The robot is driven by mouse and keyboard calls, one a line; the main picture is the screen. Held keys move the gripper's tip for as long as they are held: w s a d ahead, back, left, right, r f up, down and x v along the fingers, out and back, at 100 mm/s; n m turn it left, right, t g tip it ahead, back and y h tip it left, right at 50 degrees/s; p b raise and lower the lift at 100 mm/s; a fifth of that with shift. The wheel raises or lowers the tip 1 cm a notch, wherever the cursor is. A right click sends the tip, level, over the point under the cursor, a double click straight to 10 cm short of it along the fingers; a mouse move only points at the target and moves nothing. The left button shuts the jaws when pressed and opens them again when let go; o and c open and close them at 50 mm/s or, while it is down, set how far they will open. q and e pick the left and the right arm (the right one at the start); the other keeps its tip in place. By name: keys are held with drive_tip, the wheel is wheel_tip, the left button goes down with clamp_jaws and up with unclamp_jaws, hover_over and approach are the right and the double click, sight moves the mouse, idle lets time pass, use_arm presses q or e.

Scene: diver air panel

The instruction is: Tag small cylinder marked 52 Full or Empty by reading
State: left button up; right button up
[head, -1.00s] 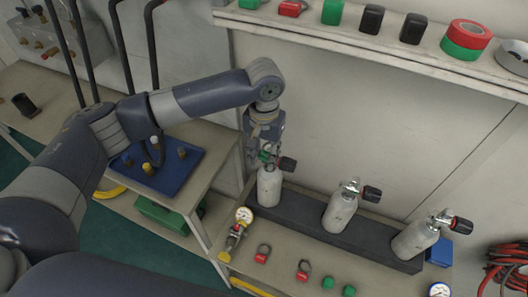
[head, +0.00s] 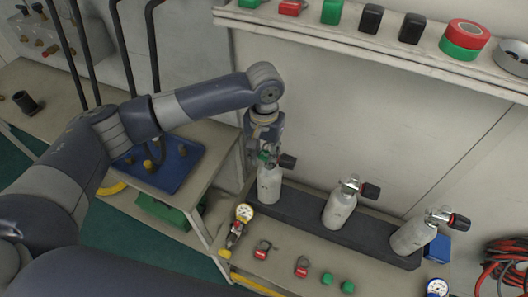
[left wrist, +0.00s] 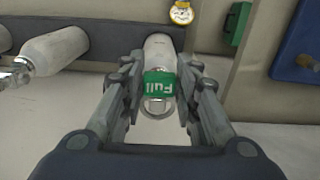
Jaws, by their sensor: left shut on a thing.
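My left gripper (head: 262,150) is at the valve end of the leftmost small white cylinder (head: 269,186). It is shut on a green tag (left wrist: 159,84) that reads "Full", with a metal ring at its end. In the left wrist view the tag is between the fingers (left wrist: 160,88), in front of the cylinder (left wrist: 159,48). I cannot tell whether its ring is around the valve. A middle cylinder (head: 339,209) and a right cylinder (head: 412,236) stand in the same dark rack. No number is readable on any cylinder. My right gripper is not in view.
A pressure gauge (head: 244,212) lies on the bench left of two red tags (head: 262,251) (head: 302,267) and two green ones (head: 327,278) (head: 347,286). A shelf (head: 360,42) with coloured items overhangs behind. A blue tray (head: 185,165) sits left, under my arm.

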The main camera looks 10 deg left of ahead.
use_arm(q)
drive_tip(key=shift+f+p, duration=0.4)
drive_tip(key=shift+f, duration=0.3)
idle(0.7)
drive_tip(key=shift+p, duration=0.6)
drive_tip(key=shift+f, duration=0.4)
idle(0.6)
drive_tip(key=o, duration=1)
